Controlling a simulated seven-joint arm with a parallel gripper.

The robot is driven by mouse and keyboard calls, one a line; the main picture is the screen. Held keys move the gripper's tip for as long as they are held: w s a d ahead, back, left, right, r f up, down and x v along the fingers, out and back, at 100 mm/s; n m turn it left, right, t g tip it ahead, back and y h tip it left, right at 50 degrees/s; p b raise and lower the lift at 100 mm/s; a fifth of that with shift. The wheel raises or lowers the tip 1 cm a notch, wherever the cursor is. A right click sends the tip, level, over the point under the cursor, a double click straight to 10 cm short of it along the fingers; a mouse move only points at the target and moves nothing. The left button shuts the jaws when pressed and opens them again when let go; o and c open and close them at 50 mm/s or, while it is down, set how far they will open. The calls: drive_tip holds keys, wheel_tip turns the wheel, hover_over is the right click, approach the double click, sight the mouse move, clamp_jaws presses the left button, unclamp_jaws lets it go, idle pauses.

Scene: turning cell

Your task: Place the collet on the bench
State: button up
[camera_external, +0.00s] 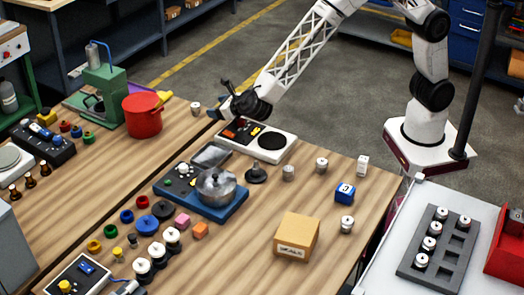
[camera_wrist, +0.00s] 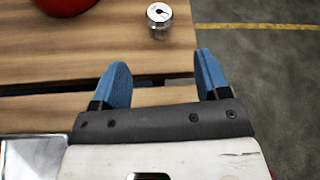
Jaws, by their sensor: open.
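A small silver cylinder with a dark centre hole, apparently a collet (camera_wrist: 159,15), stands upright on a wooden bench top at the top of the wrist view. It also shows in the external view (camera_external: 195,107), near the right edge of the left bench (camera_external: 95,165). My gripper (camera_wrist: 163,65) has its two blue fingers spread with nothing between them. The collet is just beyond the fingertips, apart from them. In the external view my gripper (camera_external: 215,114) is low over the gap between the two benches, partly hidden by the wrist.
A red pot (camera_external: 142,116) stands left of the collet. The middle bench (camera_external: 330,190) holds a hot plate (camera_external: 270,142), a steel pot (camera_external: 216,188), a cardboard box (camera_external: 297,236) and similar silver parts (camera_external: 321,164). A grey rack (camera_external: 465,242) holds several more on the right.

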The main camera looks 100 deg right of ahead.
drive_tip(key=shift+s+a+r, duration=0.1)
drive_tip(key=shift+s+a, duration=0.1)
drive_tip(key=shift+a, duration=0.05)
idle(0.5)
drive_tip(key=s+d+r+m+g+y, duration=0.1)
drive_tip(key=s+d+r+m+g, duration=0.1)
drive_tip(key=s+r+m, duration=0.5)
drive_tip(key=s+d+r+m+g, duration=0.2)
drive_tip(key=s+r, duration=0.1)
drive_tip(key=s, duration=0.8)
drive_tip(key=s+d+r+m+g+y, duration=0.1)
drive_tip(key=s+d+r+m+g, duration=0.1)
drive_tip(key=s+r+m, duration=0.5)
drive_tip(key=s+a+m+y, duration=0.3)
drive_tip(key=s+m, duration=0.3)
drive_tip(key=s, duration=1.1)
drive_tip(key=s+a+m+y, duration=0.2)
drive_tip(key=s+m+y, duration=0.3)
drive_tip(key=s, duration=1.2)
drive_tip(key=shift+s+a+r+m, duration=0.3)
drive_tip(key=shift+s+a+m, duration=0.1)
drive_tip(key=shift+m, duration=0.5)
